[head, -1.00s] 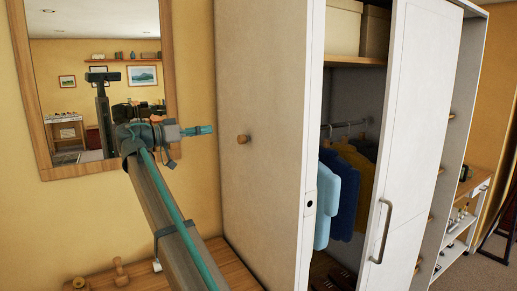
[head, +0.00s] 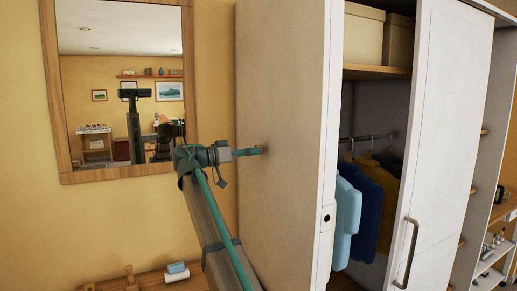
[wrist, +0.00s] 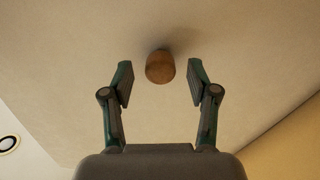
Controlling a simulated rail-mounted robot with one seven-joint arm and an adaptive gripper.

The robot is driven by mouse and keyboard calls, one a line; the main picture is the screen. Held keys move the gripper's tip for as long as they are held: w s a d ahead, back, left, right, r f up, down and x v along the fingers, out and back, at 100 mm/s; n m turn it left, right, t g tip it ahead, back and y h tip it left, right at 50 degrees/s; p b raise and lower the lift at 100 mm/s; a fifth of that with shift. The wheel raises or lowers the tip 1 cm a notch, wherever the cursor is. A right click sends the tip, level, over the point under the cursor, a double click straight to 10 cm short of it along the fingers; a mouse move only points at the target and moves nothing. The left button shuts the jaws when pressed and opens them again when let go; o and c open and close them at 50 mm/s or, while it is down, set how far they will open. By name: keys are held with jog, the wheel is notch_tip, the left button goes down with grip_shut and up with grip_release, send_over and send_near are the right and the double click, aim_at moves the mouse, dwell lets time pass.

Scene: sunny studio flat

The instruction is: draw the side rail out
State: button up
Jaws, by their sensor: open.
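A round wooden knob (wrist: 160,68) stands out from the pale side panel (head: 283,80) of the wardrobe. I take it to be the end of the side rail; no rail length shows. My gripper (wrist: 159,82) is open, with one finger on each side of the knob and a gap to both. The knob lies between and slightly beyond the fingertips, and I cannot tell how deep it is. In the head view my gripper (head: 252,151) reaches the side panel from the left and mostly hides the knob.
The wardrobe's front is partly open, showing hanging clothes (head: 368,205) and boxes (head: 398,42). A sliding door (head: 445,120) has a metal handle (head: 406,250). A mirror (head: 120,40) hangs on the yellow wall at left. A wooden surface below holds small pegs and a roll (head: 177,270).

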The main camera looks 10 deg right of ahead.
jog(key=shift+p+x, duration=0.35)
jog(key=shift+x, duration=1.15)
grip_shut()
